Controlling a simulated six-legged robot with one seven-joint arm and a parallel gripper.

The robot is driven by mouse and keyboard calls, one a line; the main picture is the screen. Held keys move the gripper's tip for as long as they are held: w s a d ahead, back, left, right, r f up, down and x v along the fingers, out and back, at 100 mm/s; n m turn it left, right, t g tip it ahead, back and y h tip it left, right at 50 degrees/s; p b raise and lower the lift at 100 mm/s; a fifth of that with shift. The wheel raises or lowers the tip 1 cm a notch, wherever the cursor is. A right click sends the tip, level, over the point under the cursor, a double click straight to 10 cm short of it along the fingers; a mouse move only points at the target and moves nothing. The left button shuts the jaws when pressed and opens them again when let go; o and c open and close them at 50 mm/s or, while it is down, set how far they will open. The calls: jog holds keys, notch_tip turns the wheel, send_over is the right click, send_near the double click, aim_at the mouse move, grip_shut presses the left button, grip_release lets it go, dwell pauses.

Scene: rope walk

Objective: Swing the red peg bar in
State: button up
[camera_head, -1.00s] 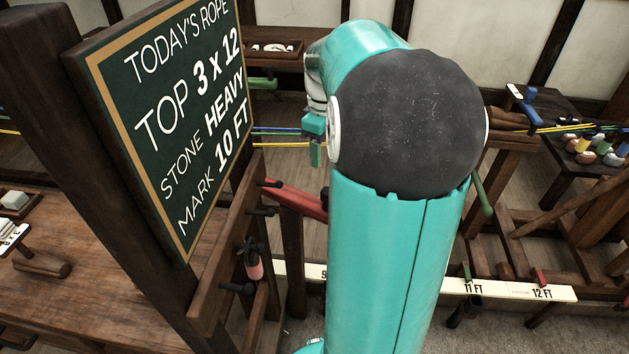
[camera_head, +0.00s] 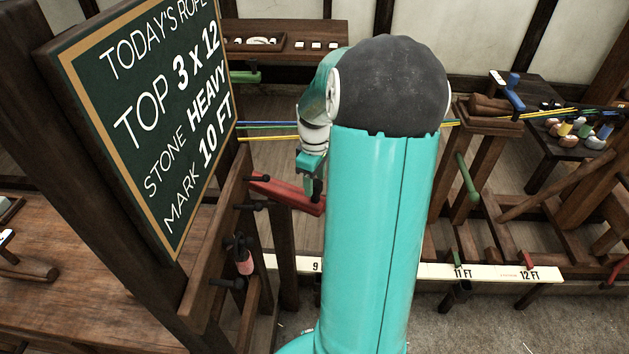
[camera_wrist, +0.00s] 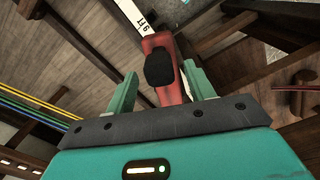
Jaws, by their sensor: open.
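The red peg bar (camera_head: 285,194) sticks out to the right from a dark post behind the chalkboard. A black peg stands near its left end, and its right end meets my gripper (camera_head: 312,186) in the picture. In the wrist view, the red bar (camera_wrist: 172,94) lies between the two teal fingers of my gripper (camera_wrist: 161,70). A black peg (camera_wrist: 159,67) on the bar points toward the camera. The fingers are apart, one on each side, with a gap showing beside the bar. I cannot tell how far the fingertips are from it in depth.
A chalkboard (camera_head: 150,110) on a dark post stands at the left. Blue, green and yellow strands (camera_head: 268,130) run behind my arm. A white measuring rail (camera_head: 490,272) crosses low, marked in feet. A wooden trestle stands at the right.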

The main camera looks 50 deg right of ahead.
jog(key=shift+f, duration=0.55)
jog(key=shift+c, duration=0.4)
grip_shut()
jog(key=shift+a+m, duration=2.3)
jog(key=shift+a, duration=0.15)
jog(key=shift+o, duration=0.4)
grip_release()
jog(key=shift+s, duration=0.1)
notch_tip(320, 180, up, 14)
